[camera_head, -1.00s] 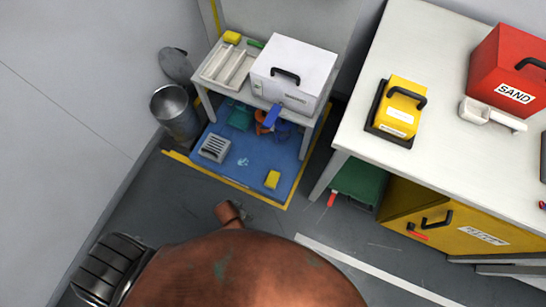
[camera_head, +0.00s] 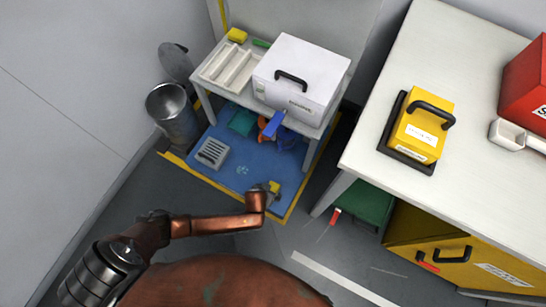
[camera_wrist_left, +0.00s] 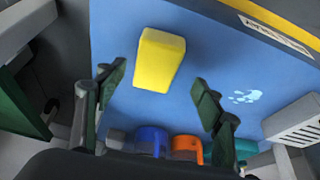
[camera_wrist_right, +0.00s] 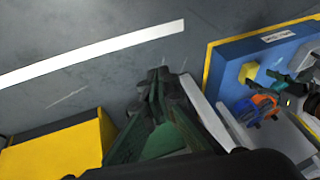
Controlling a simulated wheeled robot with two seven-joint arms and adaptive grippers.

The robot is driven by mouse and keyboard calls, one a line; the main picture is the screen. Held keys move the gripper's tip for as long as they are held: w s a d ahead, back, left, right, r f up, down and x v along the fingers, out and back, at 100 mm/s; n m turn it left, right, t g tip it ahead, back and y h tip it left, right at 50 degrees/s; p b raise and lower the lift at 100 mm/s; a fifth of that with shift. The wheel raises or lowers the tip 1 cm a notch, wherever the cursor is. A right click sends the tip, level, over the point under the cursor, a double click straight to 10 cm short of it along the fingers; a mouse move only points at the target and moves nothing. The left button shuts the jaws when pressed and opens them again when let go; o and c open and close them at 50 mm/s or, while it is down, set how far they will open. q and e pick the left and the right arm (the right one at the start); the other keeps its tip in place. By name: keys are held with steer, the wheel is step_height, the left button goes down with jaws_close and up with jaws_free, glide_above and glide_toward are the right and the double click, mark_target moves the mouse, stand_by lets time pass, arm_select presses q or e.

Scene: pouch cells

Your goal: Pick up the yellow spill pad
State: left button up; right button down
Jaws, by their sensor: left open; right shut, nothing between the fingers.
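The yellow spill pad is a small yellow block (camera_wrist_left: 160,60) lying on the blue floor mat (camera_wrist_left: 115,40). In the head view the pad (camera_head: 275,186) is partly hidden by my left gripper (camera_head: 266,189). My right gripper (camera_wrist_right: 157,85) is shut and empty over the grey floor, well away from the pad (camera_wrist_right: 249,72). It is not visible in the head view.
A small bench (camera_head: 211,88) bearing a white box (camera_head: 302,72) stands over the mat's back. Blue and orange items (camera_wrist_left: 186,146) and a grey vented block (camera_head: 212,152) sit on the mat. A metal bin (camera_head: 172,115) is left; a white table (camera_head: 375,165) is right.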

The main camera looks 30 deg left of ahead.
mark_target(272, 190)
arm_select(q)
steer(key=b+x, duration=0.3)
steer(key=x, duration=0.1)
steer(key=shift+d, duration=0.25)
steer(key=shift+w+f+b, duration=0.25)
steer(key=shift+f+b, duration=0.1)
steer(key=shift+b, duration=0.1)
steer(key=shift+w, duration=0.1)
arm_select(e)
step_height(272, 190, down, 6)
steer(key=w+t, duration=0.2)
steer(key=shift+d+f+t, duration=0.15)
steer(key=shift+f+t, duration=0.05)
steer(key=shift+t, duration=0.2)
arm_select(q)
steer(key=shift+f, duration=0.2)
arm_select(e)
steer(key=shift+r, duration=0.1)
arm_select(q)
steer(key=shift+c, duration=0.6)
steer(key=c, duration=0.9)
